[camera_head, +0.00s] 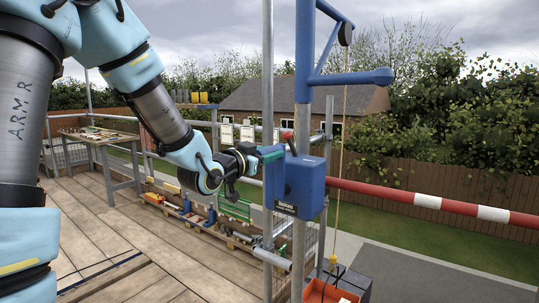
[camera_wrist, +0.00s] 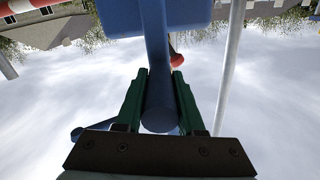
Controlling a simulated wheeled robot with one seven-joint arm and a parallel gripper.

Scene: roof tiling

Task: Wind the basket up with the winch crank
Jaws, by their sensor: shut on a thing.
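The blue winch box (camera_head: 305,185) is fixed to the blue mast, and a red knob (camera_head: 289,136) shows at its upper left. My gripper (camera_head: 272,152) is at the left side of the box. In the wrist view, its green fingers (camera_wrist: 160,75) are shut on a blue bar, which I take as the crank handle (camera_wrist: 158,95); the head view mostly hides this grip. The yellow rope (camera_head: 341,150) hangs from the jib pulley. At its lower end is an orange basket (camera_head: 322,292), cut off by the bottom edge, with dark contents that I cannot make out.
A grey scaffold pole (camera_head: 267,80) stands close to my gripper. A red-and-white barrier (camera_head: 430,201) runs to the right. A workbench (camera_head: 100,137) stands at the back left. Several tools and goods line the deck's edge. The wooden deck (camera_head: 125,225) is mostly clear.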

